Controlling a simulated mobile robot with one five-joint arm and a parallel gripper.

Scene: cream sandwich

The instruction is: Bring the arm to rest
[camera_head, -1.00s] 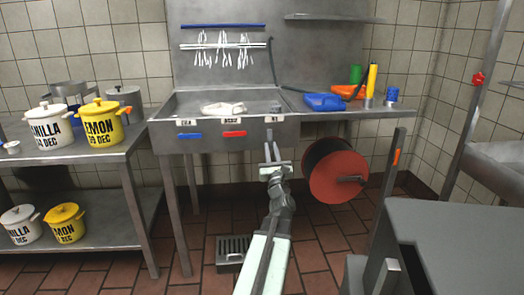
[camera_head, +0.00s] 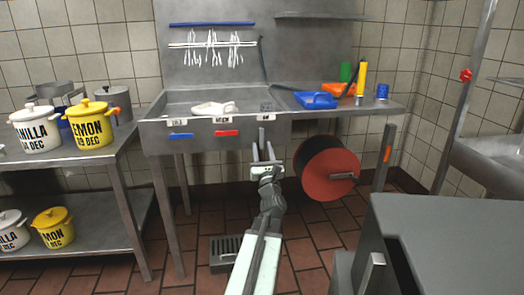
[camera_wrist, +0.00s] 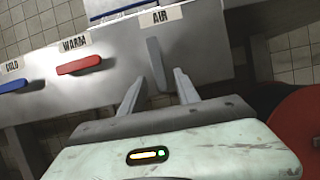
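My arm reaches forward, and my gripper (camera_head: 263,153) is in front of the sink unit's front panel. In the wrist view, the two fingers of my gripper (camera_wrist: 161,77) stand apart. A grey lever (camera_wrist: 156,62) hangs below the AIR label (camera_wrist: 160,17). The lever's lower end shows between the fingertips in that view. I cannot tell whether the fingers touch it. Nothing is visibly held. The lever also shows just above my gripper in the head view (camera_head: 262,138).
A red hose reel (camera_head: 327,170) is close to the right of my gripper. A blue lever (camera_wrist: 14,85) and a red lever (camera_wrist: 78,65) are on the same panel. A grey counter (camera_head: 450,225) stands front right. Pots stand on the left table (camera_head: 125,160). A grate (camera_head: 226,247) lies on the floor.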

